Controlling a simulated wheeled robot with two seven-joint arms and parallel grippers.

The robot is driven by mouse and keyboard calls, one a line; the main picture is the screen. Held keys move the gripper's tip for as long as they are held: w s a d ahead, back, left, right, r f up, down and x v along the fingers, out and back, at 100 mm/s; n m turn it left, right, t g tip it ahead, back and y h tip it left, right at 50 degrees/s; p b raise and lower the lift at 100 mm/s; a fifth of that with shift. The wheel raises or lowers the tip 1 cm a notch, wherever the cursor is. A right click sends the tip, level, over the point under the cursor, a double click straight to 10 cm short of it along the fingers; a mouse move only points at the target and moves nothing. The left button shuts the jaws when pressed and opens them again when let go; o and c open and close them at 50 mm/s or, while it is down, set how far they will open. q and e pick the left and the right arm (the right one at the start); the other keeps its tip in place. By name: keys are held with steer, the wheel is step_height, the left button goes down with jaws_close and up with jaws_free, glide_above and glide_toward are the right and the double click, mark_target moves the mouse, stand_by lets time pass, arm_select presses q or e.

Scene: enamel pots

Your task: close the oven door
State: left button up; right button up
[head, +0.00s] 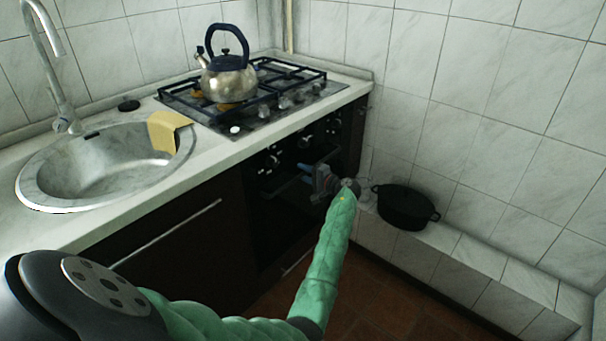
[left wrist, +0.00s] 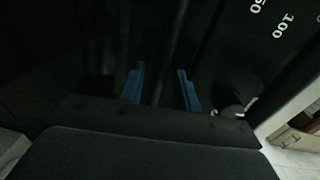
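The oven (head: 275,205) is built in under the hob, with a dark front and a row of knobs above the door. Its door looks upright or nearly so; I cannot tell whether a small gap remains at its top. My left gripper (head: 307,172) is at the upper part of the oven front, just below the knobs. In the left wrist view its two blue fingers (left wrist: 161,88) are apart, with a dark bar, probably the door handle, running between them. No contact with the bar is clear. The right gripper is out of view.
A kettle (head: 228,78) stands on the hob (head: 300,92). A sink (head: 95,170) with a yellow cloth (head: 168,130) is at the left. A black pot (head: 404,207) sits on a tiled ledge (head: 470,250) right of the oven. Brown floor (head: 375,300) is open in front.

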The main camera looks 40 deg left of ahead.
arm_select(q)
steer(key=d, duration=0.7)
steer(key=shift+s, duration=0.3)
steer(key=shift+r, duration=0.1)
